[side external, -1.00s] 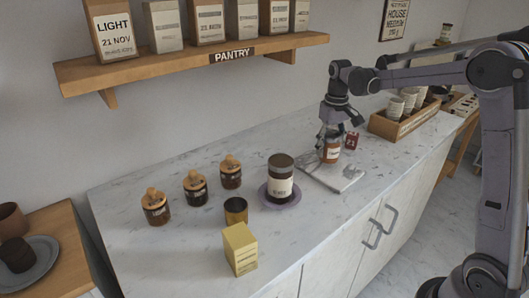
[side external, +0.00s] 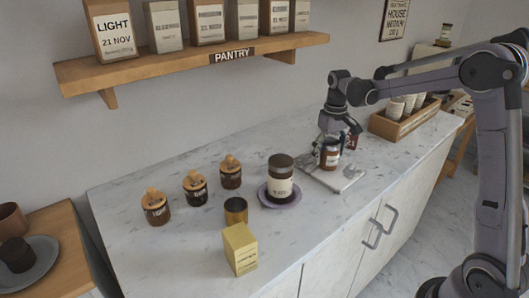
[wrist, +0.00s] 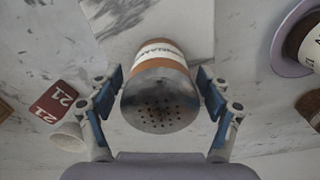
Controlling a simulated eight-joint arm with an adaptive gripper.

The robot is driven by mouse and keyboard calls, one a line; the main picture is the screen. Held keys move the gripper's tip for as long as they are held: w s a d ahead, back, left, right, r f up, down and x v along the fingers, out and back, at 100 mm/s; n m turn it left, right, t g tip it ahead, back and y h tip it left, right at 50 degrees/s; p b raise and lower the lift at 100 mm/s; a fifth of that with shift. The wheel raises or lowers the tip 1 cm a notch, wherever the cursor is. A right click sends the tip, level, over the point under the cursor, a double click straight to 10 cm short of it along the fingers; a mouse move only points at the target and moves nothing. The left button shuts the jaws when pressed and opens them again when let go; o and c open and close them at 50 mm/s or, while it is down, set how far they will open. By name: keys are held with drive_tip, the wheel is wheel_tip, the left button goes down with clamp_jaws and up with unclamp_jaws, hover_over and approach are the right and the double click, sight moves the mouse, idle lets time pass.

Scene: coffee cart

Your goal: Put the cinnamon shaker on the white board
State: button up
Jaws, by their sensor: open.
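The cinnamon shaker (side external: 330,157), an orange-brown jar with a white label and a perforated metal lid, appears to stand upright on the white board (side external: 346,182). In the wrist view the shaker (wrist: 160,104) is seen from above its lid, between the two blue-padded fingers. My gripper (side external: 329,150) is open around the shaker, with a narrow gap showing on each side. The white board (wrist: 190,22) also shows beyond the shaker in the wrist view. The shaker's base is hidden in the wrist view.
A dark jar (side external: 281,179) on a purple saucer (side external: 262,192) stands left of the board. A small red box (side external: 351,142) is just behind my gripper. A wooden crate of cups (side external: 405,122) is at the back right. The front-left counter holds several jars and a yellow box (side external: 240,250).

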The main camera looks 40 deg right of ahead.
drive_tip(key=shift+r, duration=0.1)
wheel_tip(320, 180, up, 12)
drive_tip(key=shift+f, duration=0.2)
drive_tip(key=shift+r, duration=0.2)
drive_tip(key=shift+s+a+r, duration=0.15)
drive_tip(key=shift+s+a, duration=0.05)
drive_tip(key=shift+a, duration=0.1)
drive_tip(key=s+a+f+n+t, duration=0.1)
drive_tip(key=s+a+f+t, duration=0.2)
drive_tip(key=s+a, duration=0.4)
drive_tip(key=s+a+f+n+t, duration=0.1)
drive_tip(key=s+a+f+t, duration=0.3)
drive_tip(key=s+a, duration=0.4)
drive_tip(key=shift+s+a+f, duration=0.2)
drive_tip(key=shift+s+f, duration=0.2)
drive_tip(key=shift+s, duration=0.35)
